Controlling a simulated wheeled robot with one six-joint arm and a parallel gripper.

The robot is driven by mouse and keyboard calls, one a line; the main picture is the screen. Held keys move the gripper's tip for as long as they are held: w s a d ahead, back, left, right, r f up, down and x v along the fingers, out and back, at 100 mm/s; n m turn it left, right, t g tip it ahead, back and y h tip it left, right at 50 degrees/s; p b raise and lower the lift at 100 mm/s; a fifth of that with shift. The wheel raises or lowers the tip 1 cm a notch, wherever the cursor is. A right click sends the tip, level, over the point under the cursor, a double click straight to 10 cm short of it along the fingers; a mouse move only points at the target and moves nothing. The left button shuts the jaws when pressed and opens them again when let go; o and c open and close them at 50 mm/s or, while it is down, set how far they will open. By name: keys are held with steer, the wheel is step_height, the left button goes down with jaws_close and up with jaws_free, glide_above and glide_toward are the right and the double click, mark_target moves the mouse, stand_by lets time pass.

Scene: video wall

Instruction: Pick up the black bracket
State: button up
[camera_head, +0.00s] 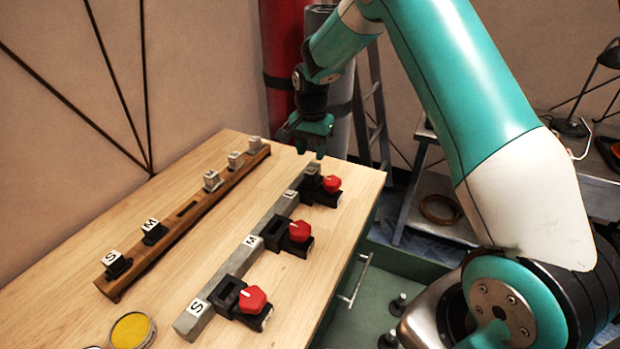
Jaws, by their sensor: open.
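My gripper (310,148) hangs over the far end of the wooden table, fingers pointing down, open and empty. Just below it in the picture is the far black bracket (312,188) with a red knob (332,184), beside the grey bar (222,275) near the label L. A middle black bracket (273,234) with a red knob (300,231) sits by the label M. A near black bracket (229,292) with a red knob (253,298) sits by the label S. I cannot tell how high the gripper is above the far bracket.
A wooden rail (180,222) lies left of the grey bar, carrying black blocks labelled S (118,267) and M (153,235) and several pale blocks. A yellow disc (131,331) lies at the near edge. The wooden table (225,157) has bare room between the rails.

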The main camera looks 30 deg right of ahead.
mark_target(311, 170)
steer(key=shift+w+f+p, duration=0.15)
steer(key=shift+f+p, duration=0.7)
steer(key=shift+f, duration=2.75)
jaws_close()
steer(key=shift+r, duration=0.1)
step_height(311, 170, up, 20)
steer(key=b, duration=0.2)
